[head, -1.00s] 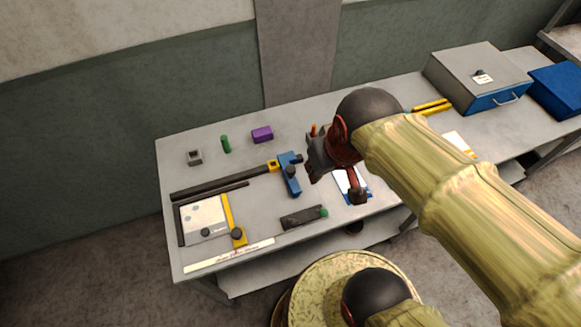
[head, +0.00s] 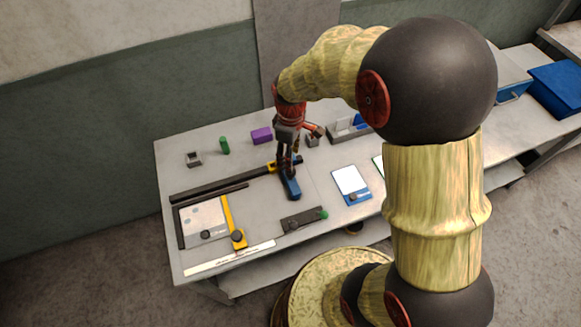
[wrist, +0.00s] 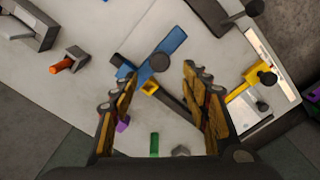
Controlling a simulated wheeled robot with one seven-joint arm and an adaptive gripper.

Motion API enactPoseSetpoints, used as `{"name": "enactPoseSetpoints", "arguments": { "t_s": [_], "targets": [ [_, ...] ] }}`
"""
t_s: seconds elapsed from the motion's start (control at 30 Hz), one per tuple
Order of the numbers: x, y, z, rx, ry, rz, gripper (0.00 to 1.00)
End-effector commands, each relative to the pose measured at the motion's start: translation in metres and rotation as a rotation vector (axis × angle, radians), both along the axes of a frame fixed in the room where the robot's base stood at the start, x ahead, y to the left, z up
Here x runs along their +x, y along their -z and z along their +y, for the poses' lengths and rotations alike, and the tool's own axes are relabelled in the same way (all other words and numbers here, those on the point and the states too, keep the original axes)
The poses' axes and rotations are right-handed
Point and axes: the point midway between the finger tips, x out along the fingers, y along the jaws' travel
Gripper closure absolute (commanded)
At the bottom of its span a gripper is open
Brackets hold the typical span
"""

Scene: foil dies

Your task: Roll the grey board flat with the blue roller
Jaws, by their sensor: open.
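The blue roller (head: 291,187) is seen as a blue bar with a dark round knob, at the right end of a dark rail. It also shows in the wrist view (wrist: 172,44), lying between and beyond my fingers. The grey board (head: 203,213) lies flat at the left front of the table, with dark strips on two sides and a yellow bar on its right. Part of it shows at the right of the wrist view (wrist: 243,112). My gripper (head: 287,168) points down over the roller's far part, open and empty, hiding some of it. I cannot tell whether it touches.
A dark plate with a green knob (head: 300,219) lies right of the board. A white strip (head: 228,258) lies along the front edge. A purple block (head: 261,135), a green cylinder (head: 224,145) and a small grey block (head: 194,159) stand at the back. A white-and-blue pad (head: 350,181) lies to the right.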

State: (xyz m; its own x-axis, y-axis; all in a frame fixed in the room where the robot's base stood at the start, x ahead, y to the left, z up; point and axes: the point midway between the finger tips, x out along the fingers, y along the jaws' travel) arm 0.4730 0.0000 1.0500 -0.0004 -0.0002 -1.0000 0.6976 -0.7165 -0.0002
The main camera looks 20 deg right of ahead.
Motion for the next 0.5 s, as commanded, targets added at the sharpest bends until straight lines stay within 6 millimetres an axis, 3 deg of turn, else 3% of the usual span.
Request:
{"name": "enactPoseSetpoints", "arguments": {
  "t_s": [0.17, 0.5],
  "targets": [
    [0.0, 0.014, 0.0, 0.0, -0.017, 0.001, 0.54],
    [0.0, 0.064, 0.0, 0.0, -0.014, 0.001, 0.54]
  ]
}}
